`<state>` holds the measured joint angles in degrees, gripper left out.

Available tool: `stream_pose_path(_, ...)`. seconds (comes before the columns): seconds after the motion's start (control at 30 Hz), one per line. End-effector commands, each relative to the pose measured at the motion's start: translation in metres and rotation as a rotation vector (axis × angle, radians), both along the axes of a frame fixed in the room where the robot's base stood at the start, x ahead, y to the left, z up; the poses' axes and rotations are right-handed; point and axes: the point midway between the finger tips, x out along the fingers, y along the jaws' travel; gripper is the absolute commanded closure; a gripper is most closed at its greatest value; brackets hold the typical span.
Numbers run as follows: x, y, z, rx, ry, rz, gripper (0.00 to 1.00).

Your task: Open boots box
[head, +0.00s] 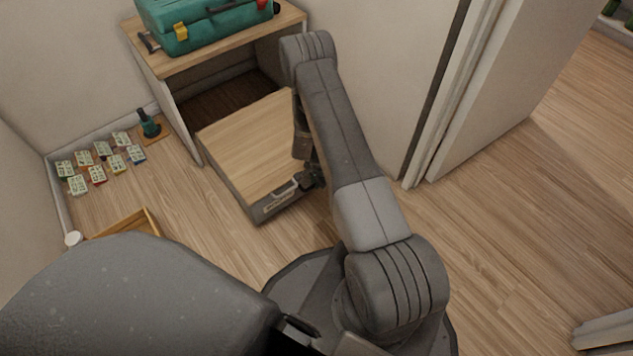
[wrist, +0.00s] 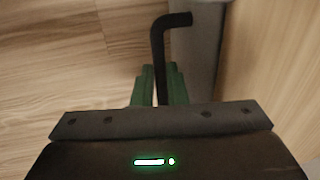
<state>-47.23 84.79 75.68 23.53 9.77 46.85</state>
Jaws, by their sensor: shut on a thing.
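A low box (head: 250,145) with a pale wooden top and grey sides stands on the floor, partly under a wooden bench. I take it as the boots box; its label (head: 279,203) is too small to read. A pale handle (head: 286,189) shows on its front. My gripper (head: 312,178) is at the front right corner of the box, partly hidden by my arm. In the wrist view my gripper's green fingers (wrist: 159,88) are shut on a dark bent bar (wrist: 168,45) beside the grey front (wrist: 203,45) of the box. The pale wooden top (wrist: 270,65) lies to the right.
The bench (head: 183,62) carries a teal case (head: 205,22). Several small cards (head: 100,150) and a dark green bottle-like object (head: 149,124) are on the floor at left. A wooden tray (head: 150,222) is nearer. A white door (head: 500,90) stands at right; floor there is free.

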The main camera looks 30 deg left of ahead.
Motion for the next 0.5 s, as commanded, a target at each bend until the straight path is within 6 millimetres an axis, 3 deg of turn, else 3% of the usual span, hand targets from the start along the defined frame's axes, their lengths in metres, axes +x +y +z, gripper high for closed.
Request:
stream_pose_path(0.13, 0.0005, 0.0002, 0.0003, 0.001, -0.001, 0.0, 1.0)
stream_pose_path(0.17, 0.0005, 0.0002, 0.0003, 0.001, -0.001, 0.0, 0.86)
stream_pose_path(0.27, 0.0005, 0.0001, 0.0003, 0.001, -0.001, 0.0, 0.66)
stream_pose_path(0.5, 0.0002, 0.0001, 0.0002, 0.001, 0.0, 0.0, 0.66)
